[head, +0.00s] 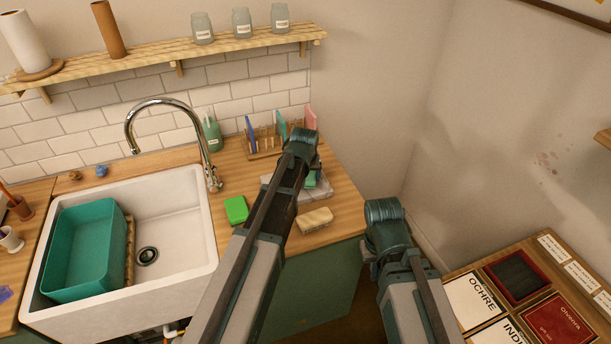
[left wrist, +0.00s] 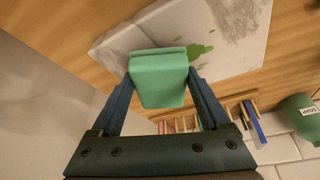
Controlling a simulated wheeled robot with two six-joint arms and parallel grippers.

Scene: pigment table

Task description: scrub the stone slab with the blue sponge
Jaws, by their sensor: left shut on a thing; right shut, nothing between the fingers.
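The grey stone slab (head: 325,189) lies on the wooden counter right of the sink, partly hidden by my left arm in the head view. My left gripper (left wrist: 161,76) is shut on a teal, blue-green sponge (left wrist: 160,82). The sponge overlaps the slab's edge in that view; I cannot tell whether it touches. A bit of the sponge (head: 311,180) shows over the slab in the head view. My right arm shows, but its fingers do not.
A bright green sponge (head: 236,209) and a tan block (head: 315,220) lie in front of the slab. A wooden rack (head: 263,148) and a soap bottle (head: 211,133) stand behind. The sink (head: 170,215) holds a teal tub (head: 85,250). A pigment table (head: 455,268) stands lower right.

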